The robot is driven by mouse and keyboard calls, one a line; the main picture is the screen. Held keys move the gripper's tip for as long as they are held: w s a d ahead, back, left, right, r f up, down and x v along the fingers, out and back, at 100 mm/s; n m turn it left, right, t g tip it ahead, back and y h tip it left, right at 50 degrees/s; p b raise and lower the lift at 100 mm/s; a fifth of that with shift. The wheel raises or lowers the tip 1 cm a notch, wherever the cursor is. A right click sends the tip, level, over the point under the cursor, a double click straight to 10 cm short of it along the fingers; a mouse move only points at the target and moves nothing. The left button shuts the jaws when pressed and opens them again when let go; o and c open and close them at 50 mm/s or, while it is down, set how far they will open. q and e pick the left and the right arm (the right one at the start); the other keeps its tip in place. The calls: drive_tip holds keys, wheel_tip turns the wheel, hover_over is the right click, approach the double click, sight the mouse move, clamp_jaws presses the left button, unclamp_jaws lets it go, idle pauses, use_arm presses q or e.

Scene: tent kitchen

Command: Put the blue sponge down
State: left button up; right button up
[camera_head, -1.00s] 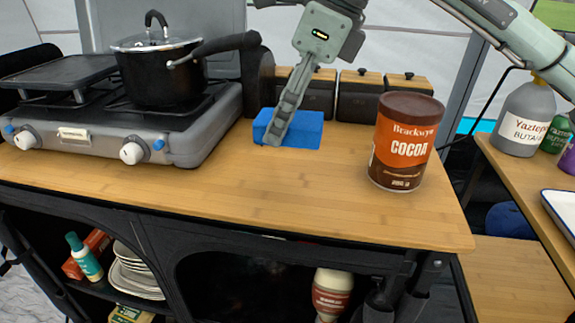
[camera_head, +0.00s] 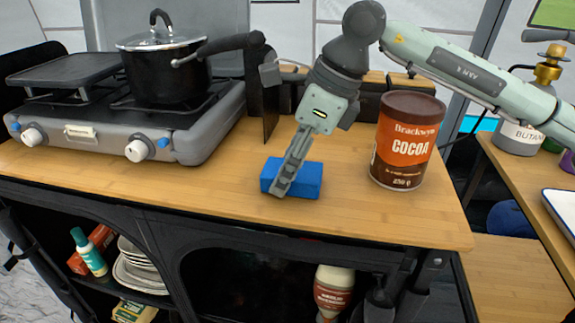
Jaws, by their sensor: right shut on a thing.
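The blue sponge (camera_head: 308,181) is at the middle of the wooden counter (camera_head: 220,205), left of the cocoa tin. My right gripper (camera_head: 282,188) reaches down to it from above and is shut on it. One finger lies across the sponge's near side; the other finger is hidden. The sponge is at or very close to the counter top; I cannot tell whether it touches. My left gripper is not in view.
The cocoa tin (camera_head: 406,140) stands just right of the sponge. A gas stove (camera_head: 190,138) with a black pot (camera_head: 165,75) is at the left. The counter's front strip is clear.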

sight(314, 171)
drive_tip(key=shift+f, duration=0.1)
drive_tip(key=o, duration=0.9)
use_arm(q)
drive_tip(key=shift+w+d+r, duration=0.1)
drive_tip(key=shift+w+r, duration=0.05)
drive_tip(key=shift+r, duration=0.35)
use_arm(e)
drive_tip(key=shift+r, duration=0.25)
drive_tip(key=shift+d+r, duration=0.25)
drive_tip(key=shift+r, duration=0.3)
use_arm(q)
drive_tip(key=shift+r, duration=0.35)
use_arm(e)
drive_tip(key=v, duration=1)
drive_tip(key=shift+s+d+r, duration=0.1)
drive_tip(key=shift+r, duration=0.25)
